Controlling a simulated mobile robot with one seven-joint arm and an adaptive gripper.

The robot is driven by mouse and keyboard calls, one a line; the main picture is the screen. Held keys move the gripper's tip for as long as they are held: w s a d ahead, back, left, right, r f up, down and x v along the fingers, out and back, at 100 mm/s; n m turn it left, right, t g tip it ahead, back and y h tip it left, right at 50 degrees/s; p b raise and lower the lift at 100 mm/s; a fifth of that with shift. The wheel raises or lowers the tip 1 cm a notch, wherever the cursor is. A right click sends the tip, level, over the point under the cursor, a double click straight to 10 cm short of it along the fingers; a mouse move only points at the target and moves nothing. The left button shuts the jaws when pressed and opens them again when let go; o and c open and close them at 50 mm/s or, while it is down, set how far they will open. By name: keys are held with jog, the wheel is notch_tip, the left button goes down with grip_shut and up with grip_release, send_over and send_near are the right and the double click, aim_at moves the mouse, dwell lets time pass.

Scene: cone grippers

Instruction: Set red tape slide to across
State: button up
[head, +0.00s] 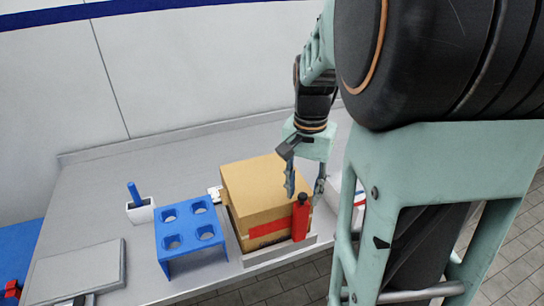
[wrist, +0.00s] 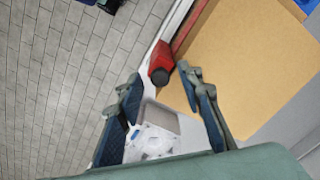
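The red tape slide (head: 300,217) is an upright red block with a dark knob on top, near the front right corner of a tan cardboard box (head: 262,182). A red strip (head: 268,229) shows on the box's front face, left of the slide. A pale rail (head: 282,252) runs along the box's front. My gripper (head: 305,188) is open and empty, fingers pointing down, just above the slide. In the wrist view the slide (wrist: 161,60) shows between and beyond the two fingertips (wrist: 160,80); I see no contact.
A blue rack with round holes (head: 190,239) stands left of the box. A grey flat panel (head: 78,270) lies at far left. A small white tray (wrist: 155,130) shows below the fingers. Tiled floor lies beyond the table's front edge.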

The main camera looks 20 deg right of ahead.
jog(key=shift+c, duration=0.6)
grip_shut()
jog(key=shift+a+r, duration=0.1)
jog(key=shift+a, duration=0.3)
jog(key=a+p, duration=0.2)
jog(key=a, duration=1)
jog(key=shift+s+a, duration=0.2)
jog(key=shift+a, duration=0.2)
jog(key=shift+o, duration=0.6)
grip_release()
jog(key=shift+a, duration=0.15)
